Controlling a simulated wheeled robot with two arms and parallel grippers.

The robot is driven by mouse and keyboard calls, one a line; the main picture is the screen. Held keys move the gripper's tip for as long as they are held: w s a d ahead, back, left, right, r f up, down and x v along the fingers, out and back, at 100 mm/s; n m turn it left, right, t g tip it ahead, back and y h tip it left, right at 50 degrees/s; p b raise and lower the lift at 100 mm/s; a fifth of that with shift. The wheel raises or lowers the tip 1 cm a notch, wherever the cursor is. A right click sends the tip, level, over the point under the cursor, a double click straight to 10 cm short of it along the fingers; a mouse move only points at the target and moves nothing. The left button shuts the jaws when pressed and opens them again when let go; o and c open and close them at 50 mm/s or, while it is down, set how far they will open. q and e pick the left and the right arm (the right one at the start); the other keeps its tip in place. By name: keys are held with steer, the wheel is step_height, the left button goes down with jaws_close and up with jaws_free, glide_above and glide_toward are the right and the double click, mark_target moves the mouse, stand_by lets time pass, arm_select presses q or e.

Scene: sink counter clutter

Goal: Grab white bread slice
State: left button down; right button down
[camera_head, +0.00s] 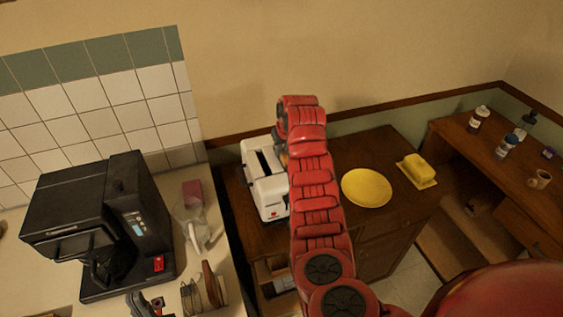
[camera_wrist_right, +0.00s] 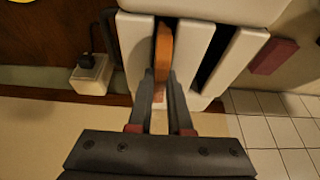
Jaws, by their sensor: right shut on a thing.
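The bread slice (camera_wrist_right: 164,48) shows as a brown-orange edge, standing upright in one slot of the white toaster (camera_wrist_right: 205,12). In the wrist view my right gripper (camera_wrist_right: 162,75) has its two dark fingers on either side of the slice, shut on it. The other slot looks empty. In the head view the toaster (camera_head: 264,192) stands on the brown counter, partly covered by my red right arm; the right gripper (camera_head: 283,158) and the slice are mostly hidden there. A dark part that looks like my left gripper (camera_head: 146,303) is at the bottom left; its fingers are unclear.
A yellow plate (camera_head: 367,188) and butter on a yellow dish (camera_head: 418,171) are right of the toaster. A black coffee maker (camera_head: 108,225) stands on the left counter. Several bottles and a mug (camera_head: 540,179) stand on the right shelf. A wall outlet with a plug (camera_wrist_right: 90,75) is near the toaster.

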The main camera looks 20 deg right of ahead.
stand_by(0.6)
steer(key=shift+w+r+b, duration=0.1)
steer(key=shift+r+b, duration=0.4)
steer(key=shift+r, duration=0.05)
step_height(320, 180, up, 7)
steer(key=b, duration=0.3)
steer(key=shift+f, duration=0.1)
steer(key=shift+r+b, duration=0.5)
steer(key=shift+r, duration=0.55)
